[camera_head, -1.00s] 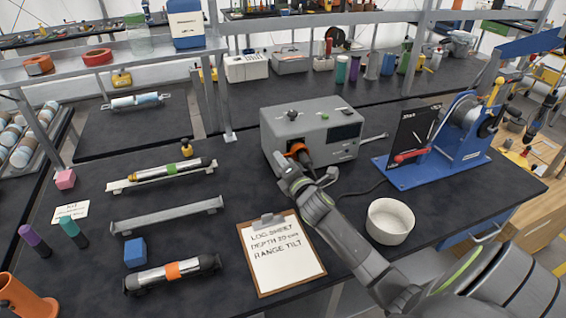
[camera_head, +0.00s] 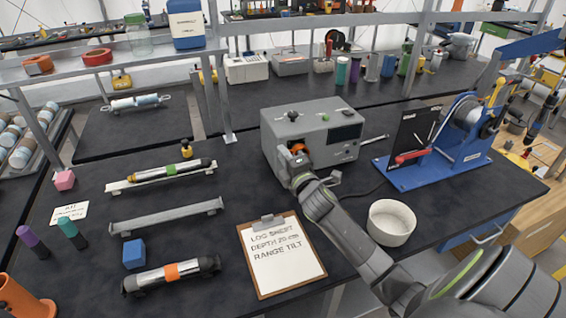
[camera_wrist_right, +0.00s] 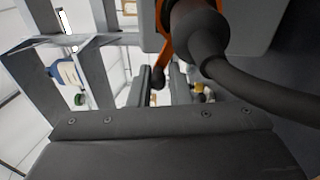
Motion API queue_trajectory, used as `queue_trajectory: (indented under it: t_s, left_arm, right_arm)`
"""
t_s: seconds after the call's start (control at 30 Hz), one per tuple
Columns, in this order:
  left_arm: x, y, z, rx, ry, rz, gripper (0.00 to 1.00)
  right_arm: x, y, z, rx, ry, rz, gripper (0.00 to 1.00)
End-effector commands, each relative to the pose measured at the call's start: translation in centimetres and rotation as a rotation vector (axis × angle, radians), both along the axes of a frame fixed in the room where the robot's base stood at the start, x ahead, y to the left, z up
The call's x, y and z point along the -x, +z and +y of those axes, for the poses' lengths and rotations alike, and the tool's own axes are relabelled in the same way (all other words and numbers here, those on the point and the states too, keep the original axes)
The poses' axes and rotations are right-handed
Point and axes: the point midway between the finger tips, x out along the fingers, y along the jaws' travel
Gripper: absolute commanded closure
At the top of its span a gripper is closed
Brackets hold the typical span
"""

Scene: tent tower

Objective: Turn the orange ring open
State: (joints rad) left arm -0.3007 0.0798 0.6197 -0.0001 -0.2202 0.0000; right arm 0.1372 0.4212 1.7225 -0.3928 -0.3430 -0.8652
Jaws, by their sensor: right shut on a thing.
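The orange ring (camera_head: 297,147) sits on the front of a grey box (camera_head: 283,131), partly hidden by my right gripper (camera_head: 294,162). In the right wrist view the orange ring (camera_wrist_right: 165,32) surrounds a black plug (camera_wrist_right: 200,32) with a thick cable. An orange lever reaches down from the ring, its dark end between the fingers of my right gripper (camera_wrist_right: 164,82). The right gripper is shut on this lever. How far the ring is turned cannot be told. My left gripper is not in view.
A white bowl (camera_head: 391,222) stands right of my right arm. A clipboard (camera_head: 281,254) lies in front of the grey box. A blue winch stand (camera_head: 432,178) is at the right. Racks with tubes (camera_head: 160,174) lie at the left.

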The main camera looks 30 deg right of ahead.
Motion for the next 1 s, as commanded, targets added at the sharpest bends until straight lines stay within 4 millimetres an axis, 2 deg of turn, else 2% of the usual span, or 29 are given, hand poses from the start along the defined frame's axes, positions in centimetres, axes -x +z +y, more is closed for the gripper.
queue_trajectory:
  t_s: [0.5, 1.0]
  left_arm:
    - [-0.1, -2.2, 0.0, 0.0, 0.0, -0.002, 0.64]
    - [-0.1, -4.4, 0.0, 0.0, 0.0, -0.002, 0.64]
  right_arm:
    - [0.4, 2.5, -1.8, -0.469, 0.002, -0.12, 1.0]
    - [1.0, 3.7, -4.2, -0.909, -0.002, -0.223, 1.0]
